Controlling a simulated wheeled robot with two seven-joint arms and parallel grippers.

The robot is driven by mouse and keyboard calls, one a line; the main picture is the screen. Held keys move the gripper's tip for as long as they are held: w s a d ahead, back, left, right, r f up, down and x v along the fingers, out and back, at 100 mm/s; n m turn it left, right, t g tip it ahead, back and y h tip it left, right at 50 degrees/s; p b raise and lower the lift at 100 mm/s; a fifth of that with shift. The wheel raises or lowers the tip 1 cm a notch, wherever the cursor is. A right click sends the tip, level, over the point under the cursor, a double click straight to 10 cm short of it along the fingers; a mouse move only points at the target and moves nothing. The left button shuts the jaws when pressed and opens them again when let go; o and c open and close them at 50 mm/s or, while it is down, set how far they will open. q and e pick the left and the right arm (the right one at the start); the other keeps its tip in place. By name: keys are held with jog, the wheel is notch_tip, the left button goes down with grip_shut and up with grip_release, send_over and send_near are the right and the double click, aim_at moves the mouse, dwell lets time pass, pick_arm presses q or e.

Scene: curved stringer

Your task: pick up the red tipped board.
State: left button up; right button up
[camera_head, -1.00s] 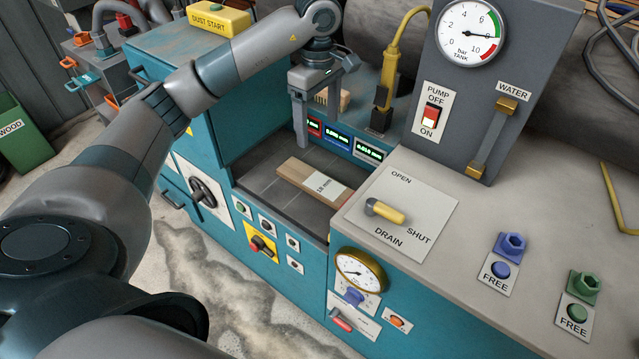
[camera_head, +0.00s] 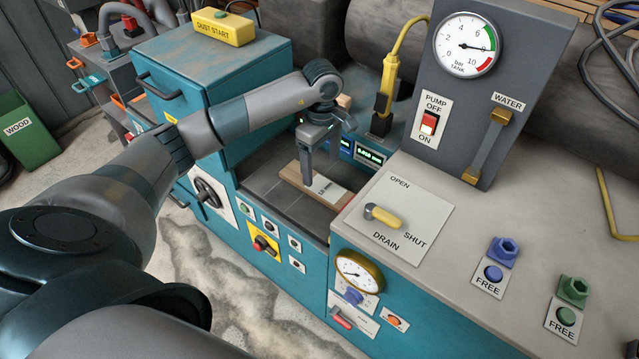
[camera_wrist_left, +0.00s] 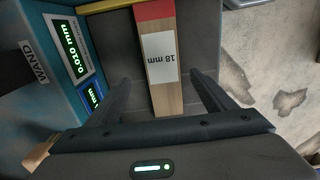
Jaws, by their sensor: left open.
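The board (camera_head: 294,181) lies flat in the recessed bay of the teal machine in the head view. It is pale wood with a white "18 mm" label. In the left wrist view the board (camera_wrist_left: 166,97) shows its red tip at the top edge. My left gripper (camera_head: 307,179) points down over the board, its near finger hiding part of it. In the left wrist view my left gripper (camera_wrist_left: 155,95) is open, one finger on each side of the board, with gaps beside it. I cannot tell whether the fingertips are level with the board. My right gripper is not in view.
The bay (camera_head: 265,182) has a dark tiled floor and raised walls. Digital readouts (camera_head: 368,154) line its back wall. The grey worktop with the drain lever (camera_head: 385,216) stands at its right. A yellow cable (camera_head: 391,62) rises behind.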

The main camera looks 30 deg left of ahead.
aim_at(320, 185)
pick_arm(q)
jog(key=shift+f, duration=0.5)
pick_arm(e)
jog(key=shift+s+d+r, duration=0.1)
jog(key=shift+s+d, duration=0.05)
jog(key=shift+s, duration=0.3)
pick_arm(q)
jog(key=shift+f+p, duration=0.3)
jog(key=shift+p, duration=0.15)
jog(key=f, duration=0.1)
jog(key=f+p, duration=0.2)
jog(key=shift+s+f, duration=0.25)
jog(key=shift+f, duration=0.1)
jog(key=shift+a+f, duration=0.1)
jog(key=shift+f, duration=0.35)
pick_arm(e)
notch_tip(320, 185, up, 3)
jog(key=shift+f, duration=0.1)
pick_arm(q)
jog(key=c, duration=1.3)
